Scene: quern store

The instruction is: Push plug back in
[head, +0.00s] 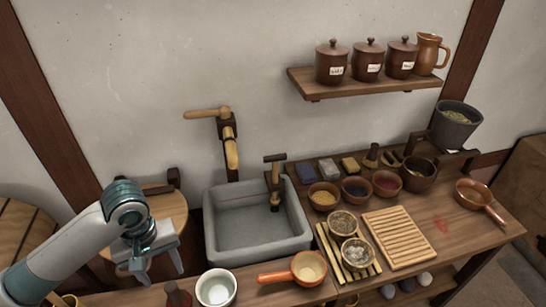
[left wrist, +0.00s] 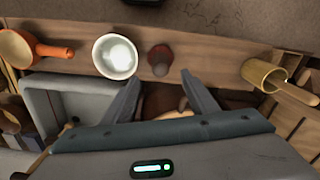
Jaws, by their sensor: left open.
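My left gripper (head: 152,266) is open and empty, hanging left of the stone sink (head: 258,243). In the left wrist view, its fingertips (left wrist: 160,82) point toward a small dark reddish-brown knobbed object (left wrist: 159,58) at the counter's edge, apart from it. That object also shows in the head view (head: 178,294), just left of the white bowl (head: 216,288). I cannot tell whether it is the plug. A wooden spout (head: 230,150) is on the wall above the sink. A wooden lever fitting (head: 276,178) stands at the sink's right rim. No plug is clearly recognisable. My right gripper is not in view.
An orange-handled pan (head: 308,268) sits right of the white bowl. A wooden handled cup (left wrist: 265,76) lies on the other side of the knobbed object. The right counter holds several bowls and a slatted board (head: 398,236). A round wooden top (head: 160,210) stands behind the gripper.

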